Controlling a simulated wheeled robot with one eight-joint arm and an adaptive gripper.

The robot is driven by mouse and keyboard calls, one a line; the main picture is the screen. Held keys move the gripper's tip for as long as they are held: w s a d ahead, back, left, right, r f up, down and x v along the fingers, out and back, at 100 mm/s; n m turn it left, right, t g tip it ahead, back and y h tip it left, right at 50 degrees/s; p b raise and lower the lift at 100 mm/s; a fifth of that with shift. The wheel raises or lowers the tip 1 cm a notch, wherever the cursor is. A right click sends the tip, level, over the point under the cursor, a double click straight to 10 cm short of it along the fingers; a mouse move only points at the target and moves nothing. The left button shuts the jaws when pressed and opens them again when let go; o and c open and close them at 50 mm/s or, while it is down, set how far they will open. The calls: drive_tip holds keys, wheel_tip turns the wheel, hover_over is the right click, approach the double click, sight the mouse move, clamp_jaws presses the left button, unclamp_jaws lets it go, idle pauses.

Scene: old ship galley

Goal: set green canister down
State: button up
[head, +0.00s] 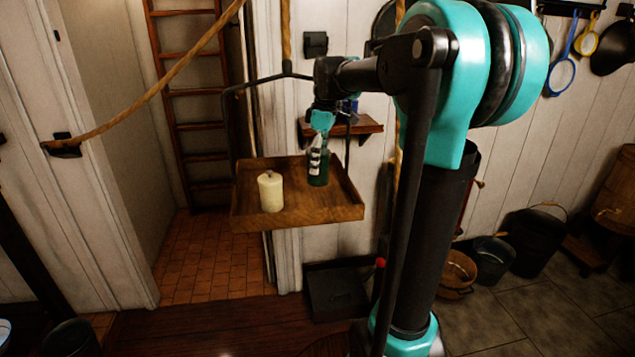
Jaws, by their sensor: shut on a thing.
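The green canister (319,172) is dark green and upright over the right half of a hanging wooden tray (300,216). My gripper (319,150) comes down from above and is shut on the canister's upper part, hiding some of it. I cannot tell whether the canister's base touches the tray floor or hangs just above it. A cream candle (271,192) stands on the tray to the left of the canister, apart from it.
The tray has a low rim and hangs from a dark metal frame (262,82) on a rope. A small wooden shelf (364,125) is on the wall behind. Bare tray floor shows between candle and canister.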

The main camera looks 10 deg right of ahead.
sight(323, 150)
drive_tip(key=shift+f, duration=3.5)
drive_tip(key=shift+f, duration=0.15)
drive_tip(key=o, duration=1.6)
drive_tip(key=shift+c, duration=0.2)
drive_tip(key=r, duration=0.4)
drive_tip(key=d+r, duration=0.1)
drive_tip(key=r, duration=0.7)
drive_tip(key=shift+s+d+r, duration=0.1)
drive_tip(key=shift+s+d, duration=0.05)
drive_tip(key=shift+s, duration=0.2)
